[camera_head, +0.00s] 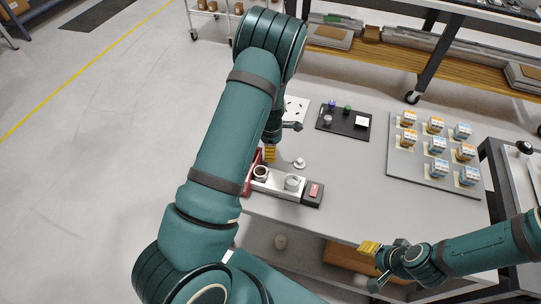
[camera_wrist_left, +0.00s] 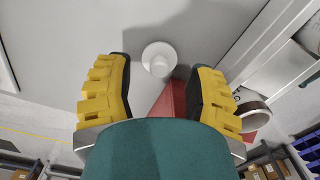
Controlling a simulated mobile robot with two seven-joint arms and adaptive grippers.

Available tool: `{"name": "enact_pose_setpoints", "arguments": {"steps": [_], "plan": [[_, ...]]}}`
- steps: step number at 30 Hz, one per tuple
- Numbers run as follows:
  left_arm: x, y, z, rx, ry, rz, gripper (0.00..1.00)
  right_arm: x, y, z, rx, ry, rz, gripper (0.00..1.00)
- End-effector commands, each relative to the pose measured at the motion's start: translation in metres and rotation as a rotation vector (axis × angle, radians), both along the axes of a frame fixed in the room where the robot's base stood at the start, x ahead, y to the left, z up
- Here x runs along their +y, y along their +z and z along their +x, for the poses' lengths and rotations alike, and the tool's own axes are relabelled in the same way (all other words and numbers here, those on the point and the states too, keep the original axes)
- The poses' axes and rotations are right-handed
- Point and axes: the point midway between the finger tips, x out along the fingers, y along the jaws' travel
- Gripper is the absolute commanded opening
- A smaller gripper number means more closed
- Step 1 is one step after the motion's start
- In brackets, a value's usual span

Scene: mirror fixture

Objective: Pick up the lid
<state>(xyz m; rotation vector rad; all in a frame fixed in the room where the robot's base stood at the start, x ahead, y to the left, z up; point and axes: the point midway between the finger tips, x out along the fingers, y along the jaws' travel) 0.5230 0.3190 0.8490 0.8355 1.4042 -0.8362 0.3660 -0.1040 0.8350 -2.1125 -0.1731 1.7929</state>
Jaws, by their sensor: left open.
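The lid (camera_head: 299,163), a small white disc with a raised knob, lies on the grey table just behind the fixture. In the left wrist view the lid (camera_wrist_left: 158,60) shows beyond the gap between my fingertips, untouched. My left gripper (camera_head: 270,154) has yellow fingers and is left of the lid in the head view. In the left wrist view my left gripper (camera_wrist_left: 160,88) is open and empty, with its fingers wide apart. My right gripper (camera_head: 369,248) is at the table's front edge, far from the lid; its finger gap is unclear.
A silver fixture (camera_head: 277,184) with two round rings and a red bracket (camera_head: 252,170) stands close to the lid. A dark block (camera_head: 313,194) sits at its right end. A black tray (camera_head: 343,122) and a board (camera_head: 404,162) with several small boxes lie farther right.

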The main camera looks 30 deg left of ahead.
Motion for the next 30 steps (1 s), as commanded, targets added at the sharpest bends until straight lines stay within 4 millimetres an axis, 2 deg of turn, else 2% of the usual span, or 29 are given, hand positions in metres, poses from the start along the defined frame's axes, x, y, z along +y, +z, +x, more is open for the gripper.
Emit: {"name": "enact_pose_setpoints", "arguments": {"steps": [1, 4, 11, 12, 17, 18, 30], "plan": [[0.001, -0.01, -0.001, 0.003, 0.001, 0.001, 0.54, 0.0, -0.002, 0.0, 0.0, 0.0, 0.0, 0.47], [0.001, -0.02, 0.0, 0.001, 0.001, 0.0, 0.54, 0.0, -0.004, 0.0, 0.0, 0.0, -0.001, 0.47], [0.0, -0.021, 0.0, 0.0, 0.001, 0.0, 0.54, 0.0, -0.003, 0.0, 0.0, 0.0, -0.001, 0.47], [0.0, -0.021, 0.0, 0.0, 0.001, 0.0, 0.5, 0.0, -0.003, 0.0, 0.0, 0.0, -0.001, 0.47], [0.0, -0.021, 0.0, -0.001, 0.001, 0.0, 0.08, 0.0, -0.003, 0.0, 0.0, 0.0, -0.001, 0.47], [0.0, -0.021, 0.0, -0.001, 0.001, 0.0, 0.03, 0.0, -0.003, 0.0, 0.0, 0.0, -0.001, 0.47], [0.0, -0.018, 0.0, -0.001, 0.0, 0.0, 0.03, 0.0, -0.003, 0.0, 0.0, 0.0, 0.0, 0.47]]}}
